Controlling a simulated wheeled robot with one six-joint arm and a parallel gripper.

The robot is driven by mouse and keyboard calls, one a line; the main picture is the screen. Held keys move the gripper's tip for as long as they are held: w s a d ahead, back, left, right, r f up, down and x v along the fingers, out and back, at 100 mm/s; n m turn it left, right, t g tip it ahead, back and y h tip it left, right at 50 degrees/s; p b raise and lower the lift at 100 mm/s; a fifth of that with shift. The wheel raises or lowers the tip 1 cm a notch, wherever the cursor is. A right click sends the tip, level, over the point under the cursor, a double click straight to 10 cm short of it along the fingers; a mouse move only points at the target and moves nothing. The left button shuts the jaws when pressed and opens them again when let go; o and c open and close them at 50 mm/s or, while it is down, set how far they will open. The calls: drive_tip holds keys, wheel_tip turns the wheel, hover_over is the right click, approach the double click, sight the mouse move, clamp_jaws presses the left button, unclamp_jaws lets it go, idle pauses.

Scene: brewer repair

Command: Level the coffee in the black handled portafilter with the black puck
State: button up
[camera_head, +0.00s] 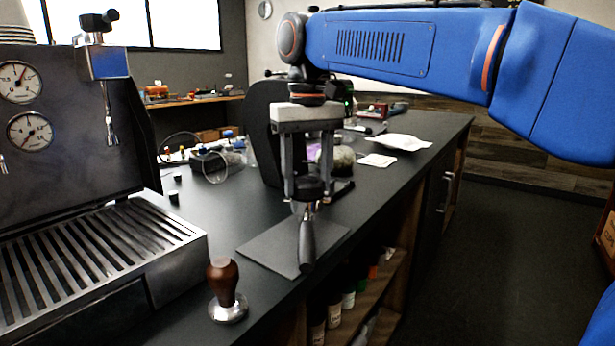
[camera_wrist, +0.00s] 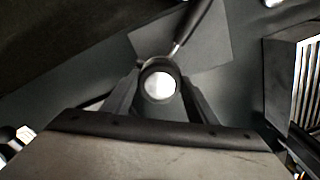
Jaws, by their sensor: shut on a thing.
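The black handled portafilter (camera_head: 307,246) rests at the dark mat, its handle pointing toward the camera. Its handle also shows in the wrist view (camera_wrist: 198,24), pointing up and to the right. My gripper (camera_head: 309,192) points straight down over the portafilter's head and is shut on the black puck (camera_head: 310,187). In the wrist view the puck (camera_wrist: 160,70) is a dark ring with a bright round top, between the fingers. It covers the basket, so the coffee is hidden. I cannot tell whether the puck touches the coffee or sits just above it.
A wooden-handled tamper (camera_head: 226,290) stands on the counter at the front. The espresso machine (camera_head: 60,130) with its drip tray (camera_head: 100,250) fills the left. A glass jug (camera_head: 217,166) lies behind the mat (camera_head: 262,247). White papers (camera_head: 403,141) lie farther back.

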drive_tip(key=shift+f, duration=0.1)
drive_tip(key=shift+d+n, duration=0.1)
drive_tip(key=shift+n, duration=3.4)
drive_tip(key=shift+m, duration=7)
